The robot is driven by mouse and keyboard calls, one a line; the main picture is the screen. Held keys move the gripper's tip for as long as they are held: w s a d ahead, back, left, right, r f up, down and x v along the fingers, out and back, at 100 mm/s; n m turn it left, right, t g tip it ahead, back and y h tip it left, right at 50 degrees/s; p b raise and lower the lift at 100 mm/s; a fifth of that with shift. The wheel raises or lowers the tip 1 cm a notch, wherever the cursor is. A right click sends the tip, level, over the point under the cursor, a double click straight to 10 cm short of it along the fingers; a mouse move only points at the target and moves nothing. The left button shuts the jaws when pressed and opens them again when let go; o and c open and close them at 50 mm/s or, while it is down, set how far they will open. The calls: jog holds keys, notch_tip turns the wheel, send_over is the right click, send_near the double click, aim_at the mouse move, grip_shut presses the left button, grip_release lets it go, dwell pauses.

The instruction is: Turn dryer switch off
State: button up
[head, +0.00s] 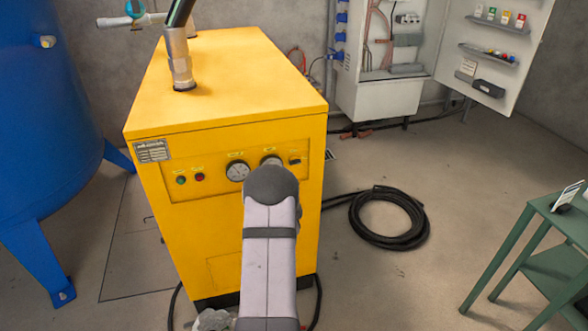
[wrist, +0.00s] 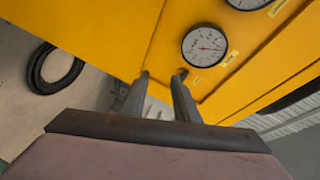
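The yellow dryer (head: 225,80) stands in the middle of the head view. Its front panel carries a small dark switch (head: 295,161) at the right end, beside the gauges. In the wrist view a small dark knob, apparently this switch (wrist: 182,73), sits below a round gauge (wrist: 205,46). My gripper (wrist: 161,76) is open, with a gap between its two fingers. The right finger's tip is close beside the switch; I cannot tell whether they touch. No object shows held between the fingers. In the head view my arm hides the gripper. The switch's setting is too small to read.
Green and red buttons (head: 190,178) sit at the panel's left. A blue tank (head: 45,110) stands left of the dryer. A coiled black hose (head: 385,238) lies on the floor at right, near a green table (head: 545,265). An open cabinet (head: 380,95) is behind.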

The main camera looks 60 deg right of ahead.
aim_at(295, 162)
notch_tip(295, 162, up, 4)
jog(key=m, duration=0.2)
jog(key=m+h, duration=0.1)
jog(key=shift+d+m+h, duration=0.15)
jog(key=shift+m+h, duration=0.15)
jog(key=shift+m, duration=0.1)
jog(key=shift+d, duration=0.15)
jog(key=p+x, duration=0.1)
jog(key=x, duration=0.6)
jog(key=shift+w, duration=0.15)
grip_shut()
